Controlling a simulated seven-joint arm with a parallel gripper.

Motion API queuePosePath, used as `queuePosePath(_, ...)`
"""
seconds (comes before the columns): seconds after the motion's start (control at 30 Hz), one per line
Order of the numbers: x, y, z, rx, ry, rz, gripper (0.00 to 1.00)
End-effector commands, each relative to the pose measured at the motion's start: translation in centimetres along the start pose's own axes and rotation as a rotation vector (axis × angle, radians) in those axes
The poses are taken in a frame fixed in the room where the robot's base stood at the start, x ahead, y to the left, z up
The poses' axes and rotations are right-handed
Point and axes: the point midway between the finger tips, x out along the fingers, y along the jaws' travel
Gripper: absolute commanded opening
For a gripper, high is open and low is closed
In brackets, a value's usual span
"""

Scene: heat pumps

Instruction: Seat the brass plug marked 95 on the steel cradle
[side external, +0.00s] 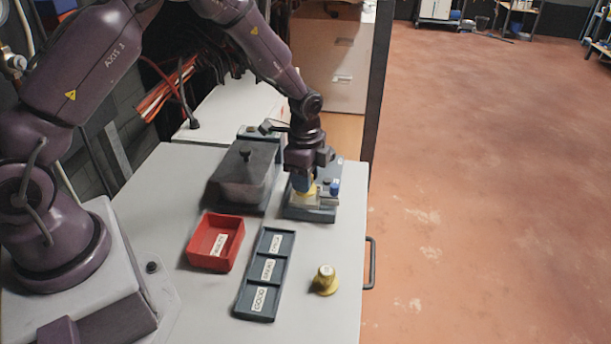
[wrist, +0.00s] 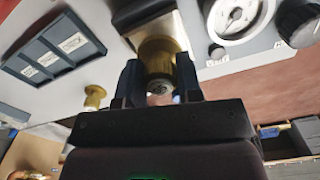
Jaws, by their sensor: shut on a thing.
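My gripper (side external: 303,182) is low over the grey-blue fixture at the back right of the table. In the wrist view my gripper (wrist: 159,72) has its two dark fingers shut on a brass plug (wrist: 158,52). This plug also shows as a yellow patch (side external: 305,193) under the fingers in the side view. No marking on it is readable. In the wrist view its end meets or lies just in front of a steel block, seemingly the cradle (wrist: 168,24). Whether it is seated I cannot tell. A second brass plug (side external: 325,280) stands on the table, its top label unreadable.
The fixture (side external: 308,214) carries a gauge (wrist: 236,14) and a dark knob (wrist: 299,20). A dark lidded box (side external: 243,178) stands left of it. A red bin (side external: 215,241) and a labelled three-compartment tray (side external: 265,272) lie in front. The front right tabletop is mostly clear.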

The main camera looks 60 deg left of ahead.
Motion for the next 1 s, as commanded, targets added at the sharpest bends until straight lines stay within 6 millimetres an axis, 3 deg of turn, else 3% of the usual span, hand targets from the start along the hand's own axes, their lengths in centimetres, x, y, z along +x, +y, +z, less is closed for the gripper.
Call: queuePosePath(1.0,0.92,-0.04,-0.01,0.000,0.000,-0.001,0.04)
